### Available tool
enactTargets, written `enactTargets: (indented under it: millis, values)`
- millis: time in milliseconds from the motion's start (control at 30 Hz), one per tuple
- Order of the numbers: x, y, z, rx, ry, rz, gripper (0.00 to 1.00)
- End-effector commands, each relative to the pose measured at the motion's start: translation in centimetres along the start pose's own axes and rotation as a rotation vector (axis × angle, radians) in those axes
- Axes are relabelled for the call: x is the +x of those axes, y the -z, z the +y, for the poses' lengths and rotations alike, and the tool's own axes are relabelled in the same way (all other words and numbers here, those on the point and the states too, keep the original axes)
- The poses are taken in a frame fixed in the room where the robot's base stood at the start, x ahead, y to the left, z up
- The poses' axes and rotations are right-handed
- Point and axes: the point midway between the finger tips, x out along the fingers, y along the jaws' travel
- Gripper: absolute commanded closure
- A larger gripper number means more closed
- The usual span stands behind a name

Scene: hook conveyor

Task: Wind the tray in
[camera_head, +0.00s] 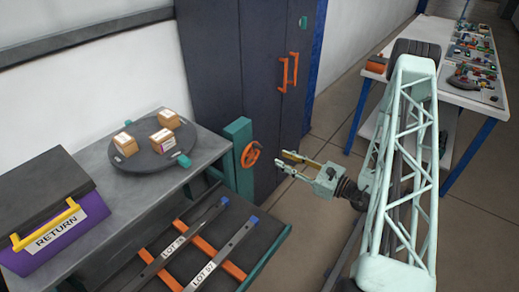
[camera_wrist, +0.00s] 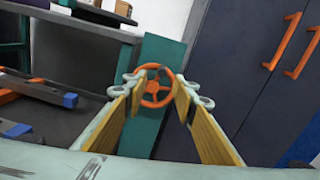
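A small orange handwheel (camera_head: 250,155) is mounted on a teal post (camera_head: 238,131) beside the grey bench. It also shows in the wrist view (camera_wrist: 155,92), straight ahead between my fingers. My gripper (camera_head: 289,166) is open and empty, with its wood-coloured finger pads apart. It points at the handwheel from the right, with a gap left between them in the head view. A dark tray (camera_head: 262,228) with a teal edge sits low in front of the bench. It carries orange bars and two grey bars labelled LOT 78 and LOT 97.
A round dark turntable (camera_head: 152,150) with three boxes stands on the bench. A purple RETURN box (camera_head: 62,215) is at left. A dark cabinet (camera_head: 245,60) with orange handles stands behind the post. A white table (camera_head: 448,88) with small parts is at right.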

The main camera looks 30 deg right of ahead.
Motion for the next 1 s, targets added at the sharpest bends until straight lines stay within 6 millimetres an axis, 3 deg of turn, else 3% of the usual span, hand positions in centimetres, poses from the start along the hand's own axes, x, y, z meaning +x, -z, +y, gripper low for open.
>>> enactTargets:
  millis: [200,633,1000]
  values:
    - [-0.5,0.9,-0.5,0.008,0.025,0.005,0.74]
    - [-0.4,0.9,-0.4,0.008,0.024,0.005,0.74]
    - [1.3,1.0,-0.5,0.007,0.023,0.005,0.74]
